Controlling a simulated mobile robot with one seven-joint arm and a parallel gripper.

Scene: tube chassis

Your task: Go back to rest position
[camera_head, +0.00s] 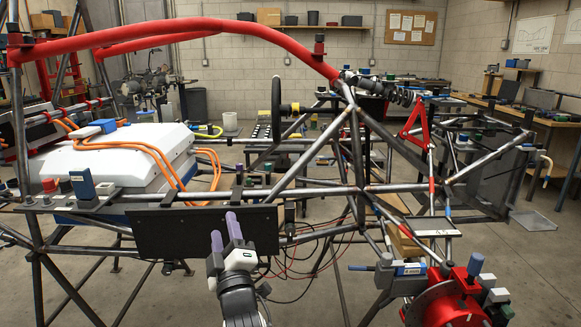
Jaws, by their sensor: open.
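My gripper (226,234) is in the lower middle of the head view, pointing up and away from me. Its two fingers have purple tips and stand a little apart with nothing between them. It is in front of a black flat panel (165,232) on the near side of the tube chassis (352,188). I cannot tell how far the fingertips are from the panel.
A white box (130,150) with orange cables sits in the chassis at left. A red tube (220,24) arches above. A red round hub (443,304) is at lower right. Workbenches (545,118) line the right wall. Bare floor shows at lower right.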

